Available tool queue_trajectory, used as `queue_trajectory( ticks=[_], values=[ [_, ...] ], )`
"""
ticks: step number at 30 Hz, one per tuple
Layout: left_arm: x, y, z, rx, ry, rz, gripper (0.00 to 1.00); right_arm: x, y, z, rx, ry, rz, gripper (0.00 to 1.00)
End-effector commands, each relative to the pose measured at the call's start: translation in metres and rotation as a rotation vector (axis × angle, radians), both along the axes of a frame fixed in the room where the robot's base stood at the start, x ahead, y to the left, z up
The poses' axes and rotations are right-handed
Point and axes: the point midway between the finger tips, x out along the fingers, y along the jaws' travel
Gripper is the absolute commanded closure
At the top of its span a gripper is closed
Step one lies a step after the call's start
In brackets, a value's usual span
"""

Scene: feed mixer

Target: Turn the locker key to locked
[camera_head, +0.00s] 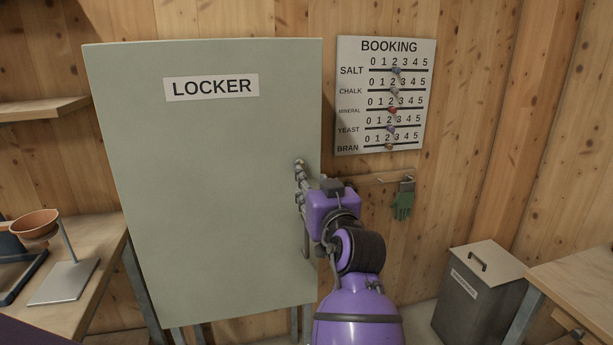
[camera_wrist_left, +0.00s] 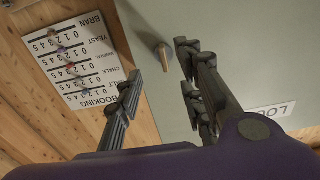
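The grey-green locker (camera_head: 215,220) stands shut on the wall, with a white LOCKER label (camera_head: 212,87) near its top. The locker key (camera_head: 299,162) is a small brass-tipped piece near the locker's right edge, partly hidden by my fingers. In the left wrist view the key (camera_wrist_left: 165,58) sticks out from a round grey base on the locker face. My left gripper (camera_head: 301,176) is at the key. In the wrist view its fingers (camera_wrist_left: 158,62) are spread, with the key showing between their tips; I cannot tell whether either touches it. My right gripper is not in view.
A BOOKING board (camera_head: 385,95) with several sliders hangs right of the locker. Below it a green glove (camera_head: 403,200) hangs on a rail. A lidded grey bin (camera_head: 478,300) stands at lower right. A bench (camera_head: 75,320) with a copper-coloured bowl (camera_head: 35,225) is at left.

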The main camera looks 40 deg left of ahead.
Motion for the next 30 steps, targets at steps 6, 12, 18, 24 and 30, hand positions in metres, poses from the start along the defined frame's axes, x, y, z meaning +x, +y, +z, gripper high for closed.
queue_trajectory(
  ticks=[6, 12, 18, 24, 30],
  values=[
    [0.015, 0.02, 0.006, -0.002, -0.007, 0.008, 0.65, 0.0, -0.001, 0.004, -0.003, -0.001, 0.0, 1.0],
    [0.036, 0.044, 0.006, -0.002, -0.007, 0.006, 0.65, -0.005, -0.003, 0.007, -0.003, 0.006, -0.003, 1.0],
    [0.048, 0.057, 0.004, -0.002, -0.005, 0.005, 0.65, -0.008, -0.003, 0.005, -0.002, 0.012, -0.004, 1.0],
    [0.05, 0.06, 0.003, -0.002, -0.006, 0.004, 0.65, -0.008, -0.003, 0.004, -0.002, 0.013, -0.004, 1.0],
    [0.05, 0.059, 0.003, -0.003, -0.005, 0.004, 0.78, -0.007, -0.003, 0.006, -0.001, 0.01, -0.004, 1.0]
  ],
)
